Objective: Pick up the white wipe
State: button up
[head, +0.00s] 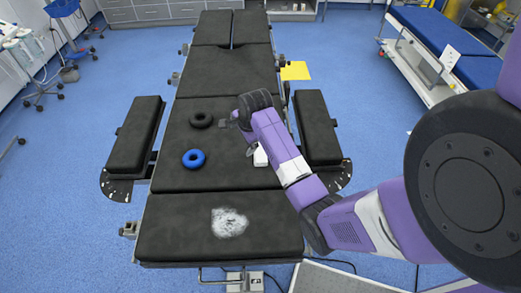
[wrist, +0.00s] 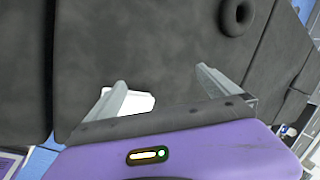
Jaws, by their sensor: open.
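The white wipe (head: 260,156) lies on the black operating table (head: 210,97), partly hidden by my arm in the head view. In the wrist view the wipe (wrist: 140,102) shows low in the picture, partly behind the left finger. My gripper (wrist: 161,76) is open, its fingers wide apart with nothing held between them. In the head view its end is over the table, near the black ring and farther up the table than the wipe.
A black ring (head: 201,119) and a blue ring (head: 194,158) lie left of my gripper. A mottled white patch (head: 229,222) marks the table's near section. Padded side boards (head: 135,133) flank the table. A blue-topped trolley (head: 440,30) stands at the back right.

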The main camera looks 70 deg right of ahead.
aim_at(261, 152)
jog(key=s+m+g+y, duration=0.1)
jog(key=s+m, duration=0.1)
jog(key=s+r+m+g, duration=0.1)
jog(key=s+m, duration=0.1)
jog(key=s+d+m+g+y, duration=0.1)
jog(key=s+m, duration=0.1)
jog(key=shift+s+r+g+y+p, duration=0.3)
jog(key=shift+s+r, duration=0.1)
jog(key=shift+s+a+f, duration=0.1)
jog(key=shift+s, duration=0.1)
jog(key=shift+f, duration=0.85)
jog(key=shift+w+f+p, duration=0.2)
jog(key=shift+f+p, duration=0.4)
jog(key=shift+f, duration=2.3)
jog(key=c, duration=1.1)
